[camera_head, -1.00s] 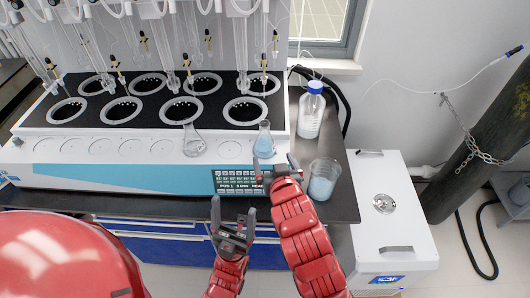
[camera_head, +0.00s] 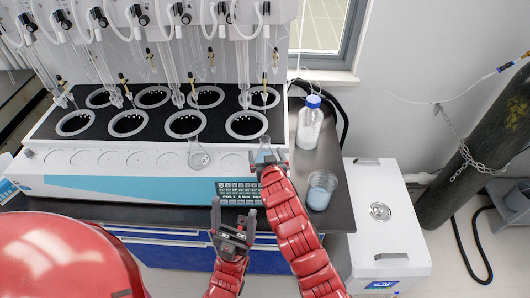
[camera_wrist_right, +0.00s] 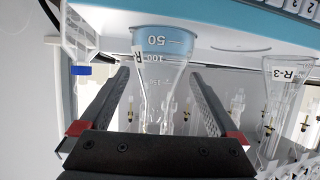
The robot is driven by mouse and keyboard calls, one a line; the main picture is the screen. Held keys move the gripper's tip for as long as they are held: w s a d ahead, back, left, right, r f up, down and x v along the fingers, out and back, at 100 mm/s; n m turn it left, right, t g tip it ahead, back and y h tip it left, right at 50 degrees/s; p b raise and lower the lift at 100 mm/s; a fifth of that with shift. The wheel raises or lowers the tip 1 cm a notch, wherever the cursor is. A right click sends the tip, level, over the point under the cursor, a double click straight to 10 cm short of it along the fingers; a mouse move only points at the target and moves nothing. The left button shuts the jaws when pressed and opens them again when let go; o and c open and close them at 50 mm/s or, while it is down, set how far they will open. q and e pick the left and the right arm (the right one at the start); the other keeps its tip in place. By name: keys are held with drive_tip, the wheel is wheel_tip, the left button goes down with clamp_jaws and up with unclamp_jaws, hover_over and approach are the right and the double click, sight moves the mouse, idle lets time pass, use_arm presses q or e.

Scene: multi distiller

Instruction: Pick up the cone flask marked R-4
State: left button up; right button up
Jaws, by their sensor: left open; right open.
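A conical flask with blue liquid (camera_head: 263,152) stands at the right end of the distiller's front ledge. In the right wrist view it appears upside down (camera_wrist_right: 158,75), with volume marks and a label of which only "R" is readable. My right gripper (camera_head: 270,164) is open, just in front of this flask. In the right wrist view the right gripper's fingers (camera_wrist_right: 160,82) lie on either side of the flask, with gaps. My left gripper (camera_head: 233,222) is open and empty, in front of the bench. A clear flask (camera_head: 198,155) stands further left; its label reads R-3 in the wrist view (camera_wrist_right: 285,105).
The distiller (camera_head: 130,188) with several ring wells and glass tubes fills the left and middle. A blue-capped bottle (camera_head: 309,125) and a beaker of blue liquid (camera_head: 320,190) stand on the dark bench to the right. A white box unit (camera_head: 385,235) stands beyond.

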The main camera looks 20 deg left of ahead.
sight(266, 148)
drive_tip(key=shift+w+a+f, duration=0.25)
drive_tip(key=shift+w+f, duration=0.05)
drive_tip(key=shift+w, duration=0.25)
clamp_jaws()
drive_tip(key=shift+r, duration=0.15)
idle(0.3)
drive_tip(key=shift+r+b, duration=0.9)
drive_tip(key=shift+r, duration=0.25)
drive_tip(key=shift+r+b, duration=0.3)
drive_tip(key=shift+r, duration=0.2)
drive_tip(key=s+d+p, duration=0.1)
drive_tip(key=s+d, duration=0.2)
drive_tip(key=s, duration=0.4)
drive_tip(key=s+d+r+p, duration=0.1)
drive_tip(key=s+d, duration=0.2)
drive_tip(key=s, duration=0.4)
drive_tip(key=shift+s+d+r, duration=0.15)
drive_tip(key=shift+s+r, duration=0.1)
drive_tip(key=shift+s, duration=0.1)
